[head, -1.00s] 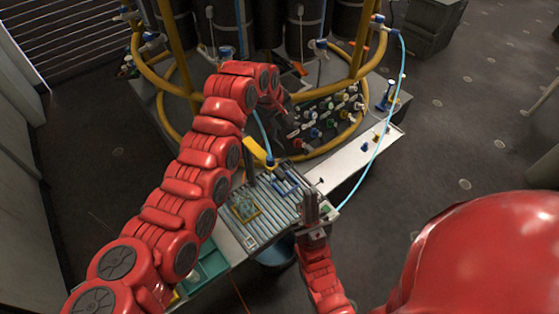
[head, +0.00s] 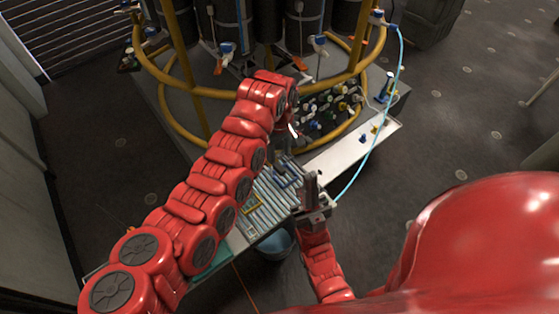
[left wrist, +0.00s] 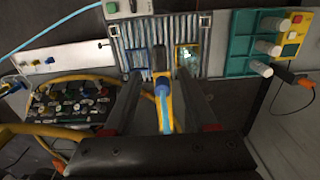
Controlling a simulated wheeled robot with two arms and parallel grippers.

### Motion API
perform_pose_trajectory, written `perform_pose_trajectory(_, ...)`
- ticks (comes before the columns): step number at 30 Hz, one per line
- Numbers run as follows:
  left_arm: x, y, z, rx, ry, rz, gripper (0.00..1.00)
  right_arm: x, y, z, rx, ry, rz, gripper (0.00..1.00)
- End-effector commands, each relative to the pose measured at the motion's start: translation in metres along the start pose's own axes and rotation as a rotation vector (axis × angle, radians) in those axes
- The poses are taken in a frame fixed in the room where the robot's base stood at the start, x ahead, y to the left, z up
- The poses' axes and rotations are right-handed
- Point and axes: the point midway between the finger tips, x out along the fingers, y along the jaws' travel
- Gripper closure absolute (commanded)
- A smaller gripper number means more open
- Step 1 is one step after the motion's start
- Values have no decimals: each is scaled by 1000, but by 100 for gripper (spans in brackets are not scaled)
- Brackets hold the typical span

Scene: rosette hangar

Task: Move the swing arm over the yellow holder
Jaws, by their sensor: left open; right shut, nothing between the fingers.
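The swing arm (left wrist: 161,84), yellow with a blue tube along it, lies between the fingers of my open left gripper (left wrist: 162,108) in the left wrist view. The fingers stand apart on both sides of it, and I see no contact. The yellow holder (left wrist: 188,57), a small square frame with a patterned piece inside, sits on the ribbed plate beside the arm's dark end. In the head view the yellow holder (head: 252,206) shows partly. My left arm hides the swing arm there. My right gripper (head: 310,184) is shut and empty at the plate's right edge.
A blue holder (left wrist: 137,63) sits on the ribbed plate, across the arm from the yellow one. A teal rack (left wrist: 250,42) with white cylinders stands past the plate. A panel of coloured knobs (left wrist: 72,103) and yellow rails (head: 352,84) lie close to my left gripper.

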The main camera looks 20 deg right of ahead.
Motion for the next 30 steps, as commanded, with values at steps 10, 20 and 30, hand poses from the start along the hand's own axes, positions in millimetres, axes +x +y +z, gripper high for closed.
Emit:
perform_pose_trajectory(10,57,0,1,3,0,-3,43,17,1,-3,0,0,0,100)
perform_pose_trajectory(20,70,0,0,-1,0,1,43,17,1,-3,0,0,0,100)
perform_pose_trajectory(30,70,0,0,-1,0,2,73,17,1,-3,0,0,0,100)
